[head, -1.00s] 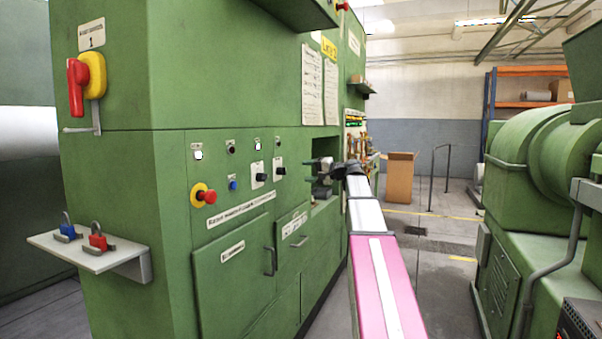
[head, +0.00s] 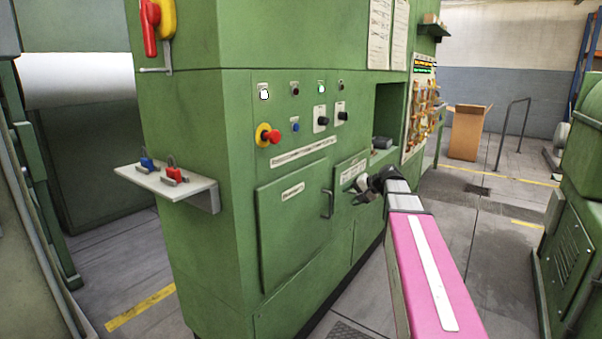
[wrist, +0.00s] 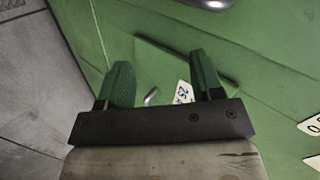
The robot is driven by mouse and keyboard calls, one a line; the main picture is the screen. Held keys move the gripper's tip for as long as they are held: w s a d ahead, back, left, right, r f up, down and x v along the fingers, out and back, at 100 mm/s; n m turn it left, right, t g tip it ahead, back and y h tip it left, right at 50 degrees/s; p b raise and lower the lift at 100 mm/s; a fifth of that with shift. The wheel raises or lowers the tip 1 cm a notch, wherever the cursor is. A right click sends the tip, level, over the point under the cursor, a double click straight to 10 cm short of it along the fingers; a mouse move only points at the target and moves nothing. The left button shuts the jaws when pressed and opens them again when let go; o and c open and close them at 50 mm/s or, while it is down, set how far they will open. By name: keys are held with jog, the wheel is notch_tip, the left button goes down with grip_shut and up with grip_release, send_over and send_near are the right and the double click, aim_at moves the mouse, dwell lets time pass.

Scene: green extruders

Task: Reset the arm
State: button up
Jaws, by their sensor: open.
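My arm, with its pink and white links, reaches forward in the head view. My gripper (head: 362,190) is at its far end, in front of the green machine cabinet (head: 225,130), near a lower door with a white label. I cannot tell whether the fingers touch the panel.
A shelf (head: 172,184) with a blue and a red padlock juts from the cabinet's left side. The cabinet front has a red emergency button (head: 270,135) and a door handle (head: 327,204). A cardboard box (head: 466,132) stands behind. Another green machine is at right; floor between is clear.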

jog(key=s+a+f+n+g+h, duration=0.1)
jog(key=s+f+n+g+h, duration=0.3)
jog(key=s+f, duration=2)
notch_tip(320, 180, down, 3)
jog(key=g+h, duration=0.2)
jog(key=h, duration=0.2)
jog(key=shift+s+a+f+h, duration=0.15)
jog(key=shift+s+a+h, duration=0.15)
jog(key=shift+h, duration=0.1)
jog(key=shift+w, duration=0.1)
